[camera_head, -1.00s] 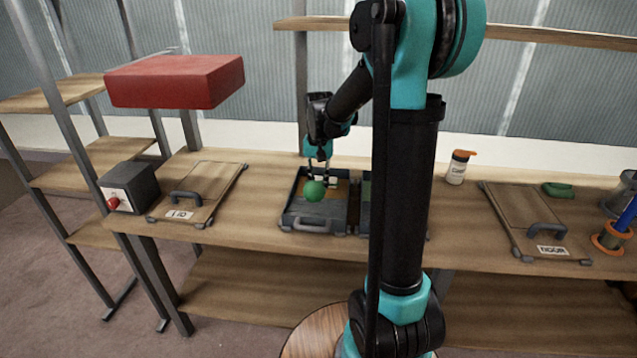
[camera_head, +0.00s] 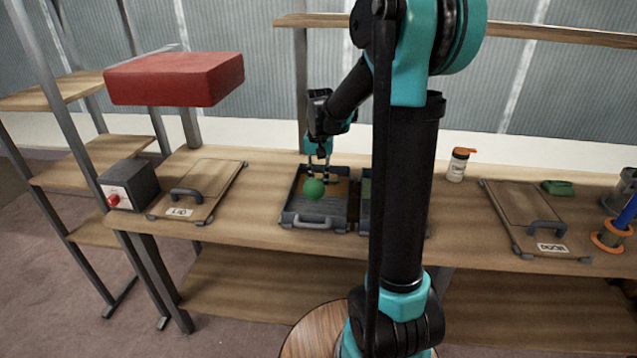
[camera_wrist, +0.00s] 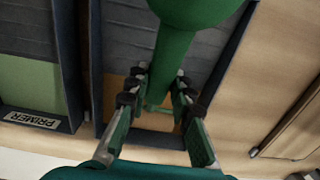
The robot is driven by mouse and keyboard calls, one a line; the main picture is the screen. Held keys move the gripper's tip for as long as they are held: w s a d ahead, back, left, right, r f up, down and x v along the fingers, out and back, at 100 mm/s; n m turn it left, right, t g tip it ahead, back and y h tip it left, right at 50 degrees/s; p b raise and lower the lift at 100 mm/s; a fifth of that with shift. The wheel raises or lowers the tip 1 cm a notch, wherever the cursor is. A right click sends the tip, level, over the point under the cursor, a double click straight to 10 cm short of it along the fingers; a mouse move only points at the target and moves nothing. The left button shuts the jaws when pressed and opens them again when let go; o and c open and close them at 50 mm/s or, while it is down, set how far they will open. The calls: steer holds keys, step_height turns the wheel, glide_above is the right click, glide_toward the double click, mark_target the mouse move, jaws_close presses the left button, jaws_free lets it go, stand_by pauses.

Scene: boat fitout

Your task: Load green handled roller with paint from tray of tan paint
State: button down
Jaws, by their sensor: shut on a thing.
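The green handled roller (camera_head: 313,188) shows as a round green handle end in the head view. In the wrist view its green handle (camera_wrist: 172,60) runs between my fingers toward the camera. My gripper (camera_head: 318,172) is shut on the handle, over the left tray (camera_head: 300,218). That tray holds tan paint (camera_wrist: 115,95) at its far end and has a dark ribbed slope (camera_wrist: 125,45). The roller's head is hidden behind the handle and my fingers, so I cannot tell whether it touches the paint.
A second tray with green paint, labelled PRIMER (camera_wrist: 35,119), stands beside the tan one, partly behind my arm. A white bottle (camera_head: 457,168) stands at the back. A red block (camera_head: 175,80) hangs above left.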

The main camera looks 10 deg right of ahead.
steer(key=shift+r, duration=4.2)
